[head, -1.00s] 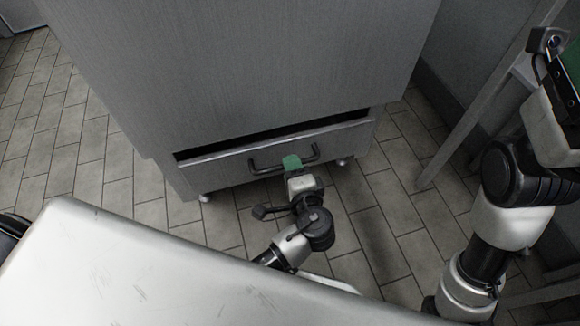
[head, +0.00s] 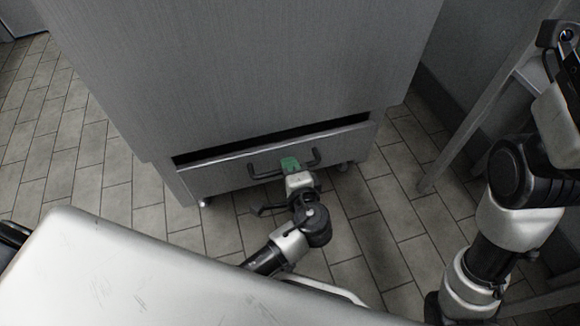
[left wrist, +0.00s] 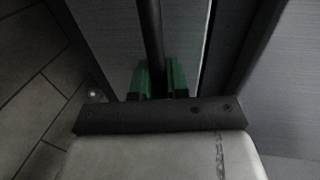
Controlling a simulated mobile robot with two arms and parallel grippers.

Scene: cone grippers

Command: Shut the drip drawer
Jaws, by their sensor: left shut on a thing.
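The drip drawer (head: 225,176) is low in the grey cabinet (head: 250,70) in the head view. It stands partly open, with a dark gap showing above its front. Its black bar handle (head: 262,174) runs across the front. My left gripper (head: 290,164), with green fingertips, is shut on the handle near its middle. In the left wrist view, the dark handle bar (left wrist: 151,40) passes between the green fingers (left wrist: 158,78). My right arm shows at the right edge of the head view, but its fingertips are out of the frame.
Tiled floor (head: 105,170) is clear left of the cabinet. A grey leg or post (head: 462,125) stands to the right. A pale worn surface (head: 130,265) fills the lower left foreground. The cabinet rests on small feet.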

